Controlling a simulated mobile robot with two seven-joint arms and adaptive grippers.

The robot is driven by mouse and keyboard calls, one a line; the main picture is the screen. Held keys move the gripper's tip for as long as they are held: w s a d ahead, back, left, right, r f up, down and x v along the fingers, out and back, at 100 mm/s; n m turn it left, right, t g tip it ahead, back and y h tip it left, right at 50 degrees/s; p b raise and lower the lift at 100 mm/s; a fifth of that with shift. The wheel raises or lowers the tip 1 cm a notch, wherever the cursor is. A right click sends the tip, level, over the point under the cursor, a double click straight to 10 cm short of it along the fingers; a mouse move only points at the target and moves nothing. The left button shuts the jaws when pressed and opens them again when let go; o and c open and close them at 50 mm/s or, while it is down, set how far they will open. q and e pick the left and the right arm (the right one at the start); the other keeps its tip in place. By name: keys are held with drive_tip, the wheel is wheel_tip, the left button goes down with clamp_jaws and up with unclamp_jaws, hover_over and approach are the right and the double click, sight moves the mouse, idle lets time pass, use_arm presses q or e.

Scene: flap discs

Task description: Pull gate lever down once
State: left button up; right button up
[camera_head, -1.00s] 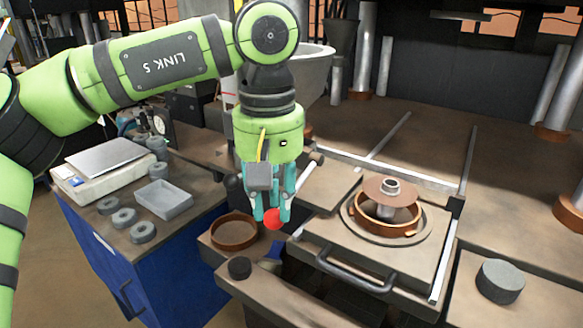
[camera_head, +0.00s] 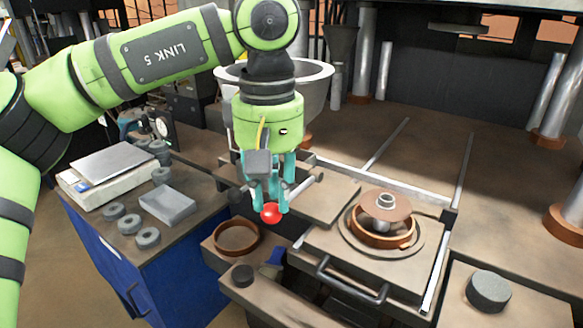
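The gate lever shows as a pale rod (camera_head: 300,191) with a dark end at its upper right and a round red knob (camera_head: 271,213) at its lower left. My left gripper (camera_head: 272,207) comes down from above, its teal fingers on either side of the red knob. The fingers look closed on it, about a knob's width apart, though their contact faces are partly hidden. The gripper hides part of the rod. My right gripper is not in view.
A brown ring (camera_head: 237,238) and a dark round puck (camera_head: 243,275) lie close below the knob. A fixture with a flanged disc (camera_head: 387,204) and a front handle (camera_head: 350,286) stands to the right. A blue cabinet (camera_head: 172,272) with several grey discs is at left.

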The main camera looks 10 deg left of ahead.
use_arm(q)
drive_tip(key=shift+r+p, duration=2.15)
drive_tip(key=shift+r, duration=0.55)
